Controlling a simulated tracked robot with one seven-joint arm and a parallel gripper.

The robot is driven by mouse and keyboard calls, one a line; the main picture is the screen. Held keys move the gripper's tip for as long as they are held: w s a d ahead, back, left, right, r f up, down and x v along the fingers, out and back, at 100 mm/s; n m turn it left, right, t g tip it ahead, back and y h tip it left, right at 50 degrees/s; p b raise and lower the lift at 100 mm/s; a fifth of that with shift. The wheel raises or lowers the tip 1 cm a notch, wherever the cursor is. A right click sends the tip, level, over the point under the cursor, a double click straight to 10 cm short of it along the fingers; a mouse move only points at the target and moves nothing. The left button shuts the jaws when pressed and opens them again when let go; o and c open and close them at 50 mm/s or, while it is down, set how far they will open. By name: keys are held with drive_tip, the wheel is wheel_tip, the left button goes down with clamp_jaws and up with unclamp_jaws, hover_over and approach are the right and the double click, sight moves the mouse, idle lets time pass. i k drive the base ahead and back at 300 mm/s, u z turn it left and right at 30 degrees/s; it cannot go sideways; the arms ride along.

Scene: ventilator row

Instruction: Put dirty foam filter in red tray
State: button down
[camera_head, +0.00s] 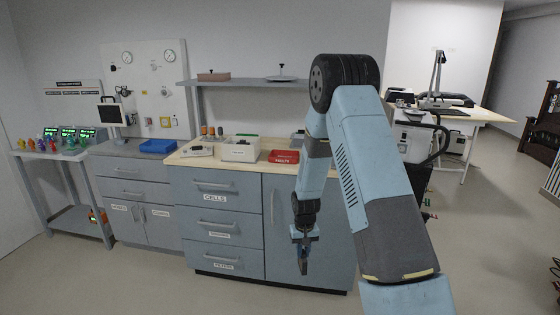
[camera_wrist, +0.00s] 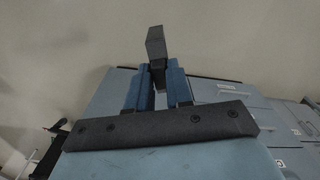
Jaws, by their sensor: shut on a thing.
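My gripper (camera_head: 302,238) hangs low in front of the grey cabinet, its fingers pointing down. In the wrist view my gripper (camera_wrist: 158,72) is shut on a small dark grey block, which looks like the dirty foam filter (camera_wrist: 155,42). The filter sticks out past the fingertips; its lower part is hidden between them. In the head view it is a dark narrow shape (camera_head: 303,266) below the fingers, clear of the worktop. The red tray (camera_head: 284,156) lies on the wooden worktop, above and a little left of my gripper in the picture.
A white box (camera_head: 240,150) stands left of the red tray on the worktop (camera_head: 222,163). A blue tray (camera_head: 158,146) sits farther left on the grey counter. A shelf (camera_head: 245,82) hangs above the worktop. The floor before the cabinets (camera_head: 150,275) is clear.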

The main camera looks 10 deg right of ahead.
sight(285, 160)
drive_tip(key=i, duration=0.85)
drive_tip(key=z, duration=0.05)
